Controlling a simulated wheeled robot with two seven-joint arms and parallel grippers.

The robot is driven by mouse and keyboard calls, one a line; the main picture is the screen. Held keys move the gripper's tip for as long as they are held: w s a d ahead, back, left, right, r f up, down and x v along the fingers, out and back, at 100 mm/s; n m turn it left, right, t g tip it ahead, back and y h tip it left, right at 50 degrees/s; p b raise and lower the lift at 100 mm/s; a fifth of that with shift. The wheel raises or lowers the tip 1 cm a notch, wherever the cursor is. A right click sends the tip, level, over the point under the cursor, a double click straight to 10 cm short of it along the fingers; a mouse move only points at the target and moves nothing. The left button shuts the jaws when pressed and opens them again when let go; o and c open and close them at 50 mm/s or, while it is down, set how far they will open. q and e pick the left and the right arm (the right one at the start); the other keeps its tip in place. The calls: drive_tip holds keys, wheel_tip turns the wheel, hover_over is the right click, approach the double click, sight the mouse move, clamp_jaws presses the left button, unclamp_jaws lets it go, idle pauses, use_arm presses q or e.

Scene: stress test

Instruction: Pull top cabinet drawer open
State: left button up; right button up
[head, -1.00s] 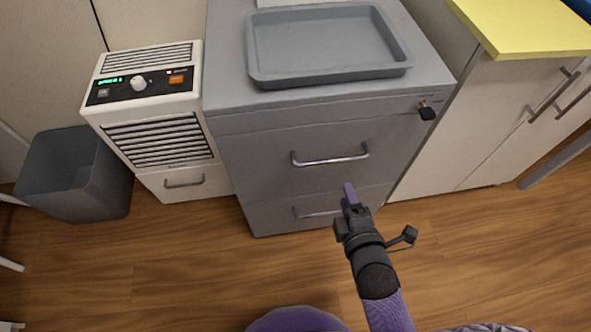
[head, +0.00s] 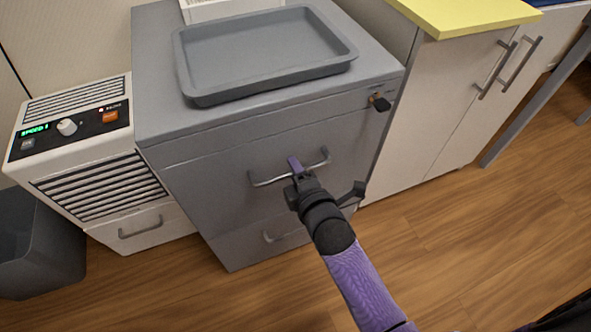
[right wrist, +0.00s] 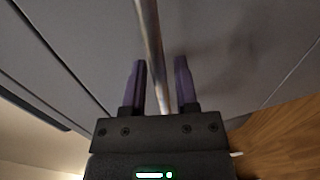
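The grey cabinet (head: 215,205) has a top drawer with a silver bar handle (head: 265,182) and a lower drawer with a similar handle (head: 275,236). The top drawer looks shut. My right gripper (head: 294,163) is at the top drawer's handle. In the right wrist view the gripper (right wrist: 160,85) is open, with its two purple fingers on either side of the handle bar (right wrist: 152,50). A gap shows between the bar and the fingers. My left gripper is not in view.
A grey tray (head: 265,55) lies on the cabinet top, and a black key or lock (head: 380,103) sticks out at the upper right. A white heater-like unit (head: 95,160) and a dark bin (head: 40,245) stand left. White cupboards (head: 440,110) stand right. The wooden floor (head: 470,245) in front is clear.

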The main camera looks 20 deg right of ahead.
clamp_jaws()
idle(1.2)
